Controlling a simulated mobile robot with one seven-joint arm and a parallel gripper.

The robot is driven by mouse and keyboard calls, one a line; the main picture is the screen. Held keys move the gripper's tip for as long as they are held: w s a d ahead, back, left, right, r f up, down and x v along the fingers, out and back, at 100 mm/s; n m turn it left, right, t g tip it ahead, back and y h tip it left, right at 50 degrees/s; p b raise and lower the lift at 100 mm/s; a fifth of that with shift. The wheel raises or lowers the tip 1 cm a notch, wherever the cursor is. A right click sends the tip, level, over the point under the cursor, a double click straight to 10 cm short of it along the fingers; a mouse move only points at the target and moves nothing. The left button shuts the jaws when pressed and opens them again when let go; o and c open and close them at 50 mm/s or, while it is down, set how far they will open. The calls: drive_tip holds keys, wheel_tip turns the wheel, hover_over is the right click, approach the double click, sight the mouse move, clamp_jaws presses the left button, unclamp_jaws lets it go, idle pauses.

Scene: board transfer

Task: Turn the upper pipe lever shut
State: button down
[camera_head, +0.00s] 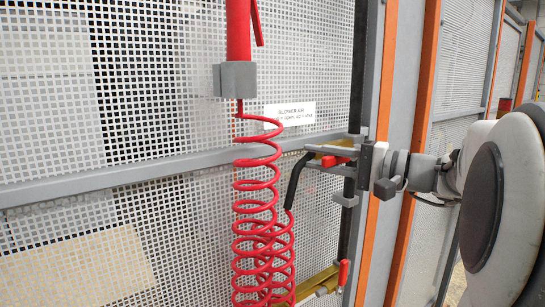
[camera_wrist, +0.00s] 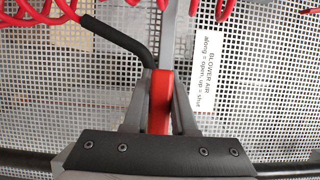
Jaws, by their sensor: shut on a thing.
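The upper pipe lever (camera_head: 334,161) is red and lies roughly level, along the yellow upper pipe (camera_head: 345,144), in the head view. My gripper (camera_head: 320,155) reaches in from the right and is shut on this lever. In the wrist view the red lever (camera_wrist: 160,100) stands between the two grey fingers of my gripper (camera_wrist: 161,88), one on each side. The valve body under the lever is mostly hidden by my gripper. A white label (camera_head: 290,114) reads "BLOWER AIR, along = open, up = shut"; it also shows in the wrist view (camera_wrist: 206,85).
A black hose end (camera_head: 293,182) bends down just left of my gripper. A coiled red hose (camera_head: 258,215) hangs left of it. A lower red lever (camera_head: 343,273) sits by a lower yellow pipe (camera_head: 315,284). Perforated panels (camera_head: 110,240) and an orange post (camera_head: 375,230) stand close.

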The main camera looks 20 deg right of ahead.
drive_tip(key=shift+r, duration=0.1)
drive_tip(key=d+r+m+t+p, duration=0.1)
drive_tip(key=r+m+t+p, duration=0.1)
drive_tip(key=m, duration=0.4)
drive_tip(key=w+d+r+m+t+h+p, duration=0.1)
drive_tip(key=d+r+m+t+p, duration=0.1)
drive_tip(key=m+p, duration=0.2)
drive_tip(key=w+d+r+m+t+h+p, duration=0.1)
drive_tip(key=d+r+m+t+p, duration=0.1)
drive_tip(key=m, duration=0.6)
drive_tip(key=shift+r+t+p, duration=0.4)
drive_tip(key=shift+r+p, duration=0.15)
drive_tip(key=shift+r, duration=0.05)
drive_tip(key=shift+w+d+m+t+h+p, duration=0.15)
drive_tip(key=shift+d+m+h+p, duration=0.2)
drive_tip(key=shift+m, duration=0.4)
drive_tip(key=shift+d+m+t+h+p, duration=0.1)
drive_tip(key=shift+d+m+h+p, duration=0.15)
drive_tip(key=shift+m+h, duration=0.4)
drive_tip(key=shift+w+d+m+t+h+p, duration=0.1)
drive_tip(key=shift+d+m+t+h+p, duration=0.2)
drive_tip(key=shift+m, duration=0.6)
drive_tip(key=shift+d, duration=0.1)
drive_tip(key=c, duration=0.7)
unclamp_jaws()
drive_tip(key=shift+f, duration=0.1)
